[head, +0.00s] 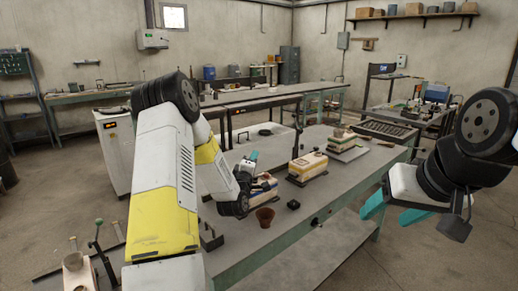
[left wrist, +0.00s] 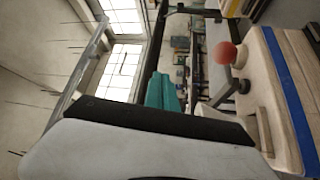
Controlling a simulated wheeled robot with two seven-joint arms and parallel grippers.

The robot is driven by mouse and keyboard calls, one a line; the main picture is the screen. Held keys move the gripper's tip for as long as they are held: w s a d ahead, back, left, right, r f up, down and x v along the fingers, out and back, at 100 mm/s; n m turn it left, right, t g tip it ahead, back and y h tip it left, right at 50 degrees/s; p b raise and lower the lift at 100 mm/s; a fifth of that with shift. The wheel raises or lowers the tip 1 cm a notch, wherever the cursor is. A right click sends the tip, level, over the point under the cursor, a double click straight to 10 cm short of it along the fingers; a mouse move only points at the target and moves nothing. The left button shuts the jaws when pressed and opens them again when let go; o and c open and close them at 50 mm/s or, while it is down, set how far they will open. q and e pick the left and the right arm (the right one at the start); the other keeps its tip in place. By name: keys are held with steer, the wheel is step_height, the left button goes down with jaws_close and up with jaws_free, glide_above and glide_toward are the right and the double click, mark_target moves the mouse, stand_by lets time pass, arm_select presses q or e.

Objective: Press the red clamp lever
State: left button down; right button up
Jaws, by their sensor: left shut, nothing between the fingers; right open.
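The red clamp lever shows its round red knob (left wrist: 224,53) in the left wrist view, on a dark arm beside a pale mold box (left wrist: 265,75) with a blue stripe. I cannot make the knob out in the head view. My left gripper (head: 250,160) is shut and empty, beside a box (head: 268,186) that it partly hides. In the left wrist view its teal fingertips (left wrist: 162,90) are left of and below the knob, apart from it in the picture. My right gripper (head: 394,210) is open and empty at the right, off the table's front edge.
A second box (head: 308,167) with a dark upright lever and a third box (head: 346,142) stand further back on the table (head: 290,235). A brown cup (head: 265,217) and a small black block (head: 293,204) are near the front. The table's front right is clear.

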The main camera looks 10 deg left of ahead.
arm_select(q)
step_height(320, 180, down, 7)
steer(key=s+d, duration=0.2)
steer(key=shift+d, duration=0.35)
steer(key=shift+s+d+f, duration=0.1)
steer(key=shift+s+d, duration=0.05)
stand_by(0.3)
steer(key=s+f, duration=0.1)
steer(key=s, duration=0.6)
steer(key=shift+s+a, duration=0.3)
steer(key=shift+a, duration=0.1)
steer(key=shift+w+r, duration=0.1)
